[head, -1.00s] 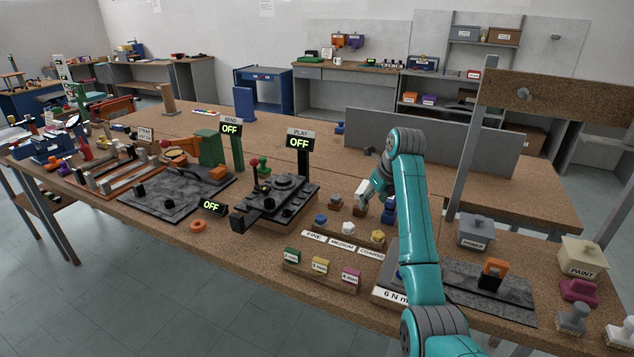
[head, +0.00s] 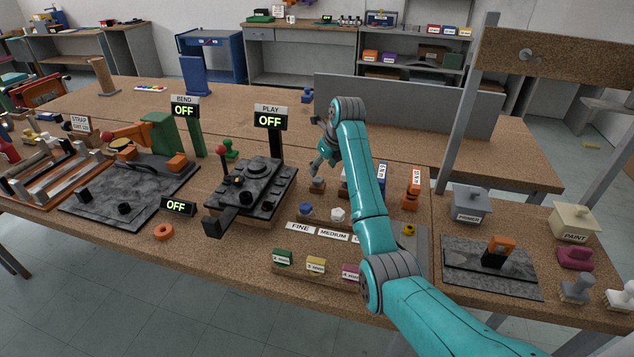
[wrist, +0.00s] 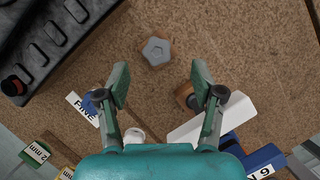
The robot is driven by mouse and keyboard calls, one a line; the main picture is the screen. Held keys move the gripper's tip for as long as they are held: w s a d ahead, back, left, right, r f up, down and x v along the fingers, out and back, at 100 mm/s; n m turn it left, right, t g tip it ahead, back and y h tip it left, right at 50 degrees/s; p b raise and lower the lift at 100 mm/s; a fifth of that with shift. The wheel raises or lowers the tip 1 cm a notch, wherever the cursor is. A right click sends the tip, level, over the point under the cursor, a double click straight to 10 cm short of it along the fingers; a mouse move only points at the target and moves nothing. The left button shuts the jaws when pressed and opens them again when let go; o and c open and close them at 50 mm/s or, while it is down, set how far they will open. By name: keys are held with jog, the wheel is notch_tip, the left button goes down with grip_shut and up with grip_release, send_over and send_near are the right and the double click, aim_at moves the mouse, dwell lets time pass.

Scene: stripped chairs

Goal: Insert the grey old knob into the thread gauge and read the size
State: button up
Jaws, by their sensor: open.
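A grey, star-shaped knob (wrist: 157,50) sits on a small wooden block, upper middle in the wrist view. It lies beyond my fingertips, roughly centred between them. In the head view the same knob (head: 318,184) is just below my gripper (head: 317,168). My gripper (wrist: 160,80) is open and empty, its two fingers spread apart and not touching the knob. A brown wooden block with a dark round part (wrist: 187,95) is by the right finger; I cannot tell if it is the thread gauge. No thread gauge can be surely picked out.
A dark fixture (head: 250,185) with a PLAY sign stands left of the knob. A blue knob (head: 305,209) and a white knob (head: 338,214) stand in front, behind FINE and MEDIUM labels. Bare bench top lies behind the knob. Orange and blue labelled items stand right of my arm.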

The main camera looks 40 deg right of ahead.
aim_at(319, 179)
jog(key=shift+s+x, duration=0.15)
jog(key=shift+x, duration=1.2)
jog(key=shift+s+x, duration=0.2)
jog(key=shift+x, duration=1.1)
jog(key=shift+a+f, duration=0.15)
jog(key=c, duration=1.2)
notch_tip(319, 179, up, 10)
